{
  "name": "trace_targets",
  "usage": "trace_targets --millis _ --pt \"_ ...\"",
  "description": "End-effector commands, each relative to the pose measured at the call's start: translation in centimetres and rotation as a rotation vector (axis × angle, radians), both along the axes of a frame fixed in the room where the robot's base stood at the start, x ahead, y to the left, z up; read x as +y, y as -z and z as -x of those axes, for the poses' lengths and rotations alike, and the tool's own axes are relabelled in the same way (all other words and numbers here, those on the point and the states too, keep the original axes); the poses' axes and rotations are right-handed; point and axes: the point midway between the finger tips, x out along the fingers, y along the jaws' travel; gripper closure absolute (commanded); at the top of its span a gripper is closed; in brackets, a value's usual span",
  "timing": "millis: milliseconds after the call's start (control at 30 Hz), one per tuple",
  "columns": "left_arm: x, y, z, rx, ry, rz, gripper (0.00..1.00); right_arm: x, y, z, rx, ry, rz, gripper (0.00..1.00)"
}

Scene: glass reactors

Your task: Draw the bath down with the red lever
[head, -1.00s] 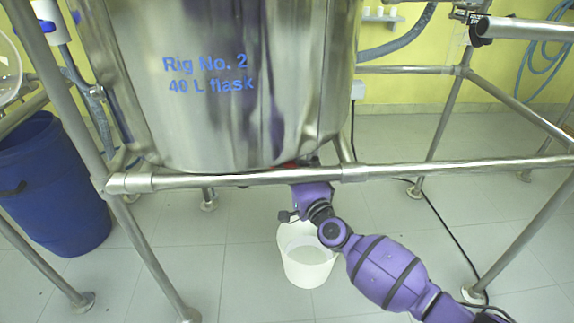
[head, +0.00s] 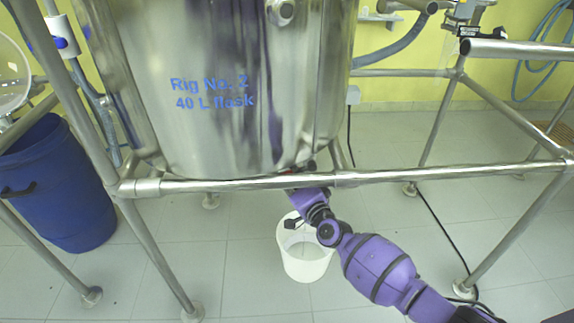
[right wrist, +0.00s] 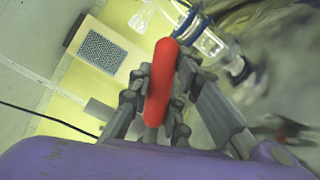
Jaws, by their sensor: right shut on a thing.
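The bath is a large shiny steel vessel (head: 225,125) marked "Rig No. 2 40 L flask", held in a tube frame. The red lever (right wrist: 162,75) shows large in the right wrist view, between the dark fingers of my right gripper (right wrist: 158,95), which is shut on it. In the head view only a small bit of red (head: 312,166) shows under the bath's lower right edge; the rail and my wrist hide the rest. A white bucket (head: 306,265) stands on the floor below my right wrist. No liquid stream is visible. My left gripper is out of view.
A steel rail (head: 430,177) crosses in front of the bath's base, just above my right wrist. A blue bin (head: 60,200) stands at the left. A black cable (head: 447,222) lies on the tiles at the right. The wrist view also shows a clear glass part (right wrist: 208,45) near the lever.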

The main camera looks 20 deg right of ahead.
Motion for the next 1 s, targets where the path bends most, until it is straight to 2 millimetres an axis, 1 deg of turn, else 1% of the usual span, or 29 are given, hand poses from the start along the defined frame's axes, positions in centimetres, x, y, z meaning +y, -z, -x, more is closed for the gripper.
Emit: trace_targets --millis 33,100,400,633,1000 --pt "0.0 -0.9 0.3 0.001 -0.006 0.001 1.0 -0.2 -0.4 0.0 0.007 0.003 0.034 1.0" --pt "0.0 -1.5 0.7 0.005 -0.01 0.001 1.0 -0.3 0.0 0.0 0.021 0.001 0.081 1.0" --pt "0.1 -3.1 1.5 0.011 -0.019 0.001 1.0 -0.8 1.2 0.2 0.063 0.0 0.231 1.0" --pt "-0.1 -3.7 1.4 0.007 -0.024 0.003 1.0 -1.1 1.7 0.2 0.076 0.001 0.277 1.0" --pt "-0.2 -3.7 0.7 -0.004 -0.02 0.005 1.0 -1.1 1.8 0.2 0.077 0.0 0.284 1.0"
